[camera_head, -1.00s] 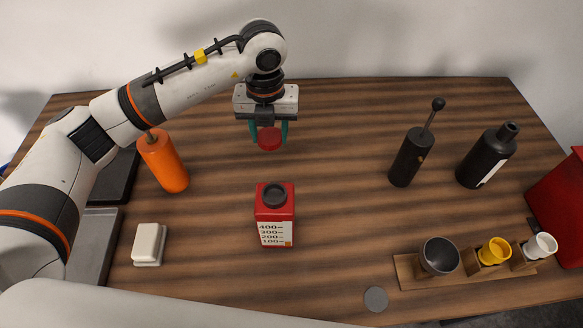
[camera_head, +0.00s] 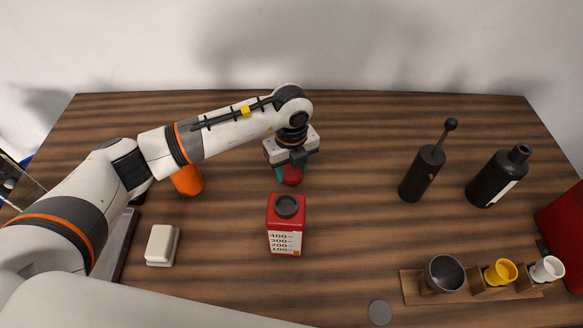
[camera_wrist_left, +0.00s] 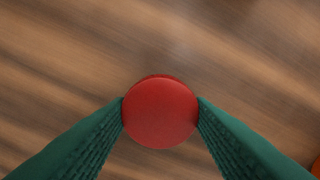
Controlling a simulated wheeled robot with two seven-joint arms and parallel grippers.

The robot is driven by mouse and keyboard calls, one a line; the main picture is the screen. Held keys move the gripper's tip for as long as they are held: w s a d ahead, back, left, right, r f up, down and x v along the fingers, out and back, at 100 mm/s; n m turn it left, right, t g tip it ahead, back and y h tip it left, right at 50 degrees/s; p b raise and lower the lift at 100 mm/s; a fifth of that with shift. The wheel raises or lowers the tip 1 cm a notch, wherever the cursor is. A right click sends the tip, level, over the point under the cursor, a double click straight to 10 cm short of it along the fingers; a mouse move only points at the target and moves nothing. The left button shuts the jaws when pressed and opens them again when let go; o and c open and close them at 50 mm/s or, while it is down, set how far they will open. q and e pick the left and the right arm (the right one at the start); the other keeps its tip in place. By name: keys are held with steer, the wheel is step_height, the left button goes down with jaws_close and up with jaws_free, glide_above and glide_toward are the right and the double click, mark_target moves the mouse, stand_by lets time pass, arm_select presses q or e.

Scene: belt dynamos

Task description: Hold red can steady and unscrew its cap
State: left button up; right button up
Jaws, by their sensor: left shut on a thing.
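The red can (camera_head: 287,227) stands upright near the middle of the table in the head view. It has a white measuring scale on its front, and its dark round neck is uncovered on top. My left gripper (camera_head: 290,173) is behind the can, pointing down, with its green fingers shut on a round red cap (camera_head: 293,177). The cap is apart from the can. In the left wrist view the cap (camera_wrist_left: 160,113) sits between both fingertips, over bare wood. I cannot tell whether it touches the table. My right gripper is not in view.
An orange bottle (camera_head: 188,181) stands partly behind my left arm. A white block (camera_head: 162,244) lies left of the can. Black bottles (camera_head: 421,175) (camera_head: 496,177) stand at the right. A wooden rack (camera_head: 412,289) holds cups at the front right, near a grey disc (camera_head: 380,312).

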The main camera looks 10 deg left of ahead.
arm_select(q)
steer(key=shift+f, duration=0.65)
steer(key=shift+f, duration=0.2)
steer(key=o, duration=1.1)
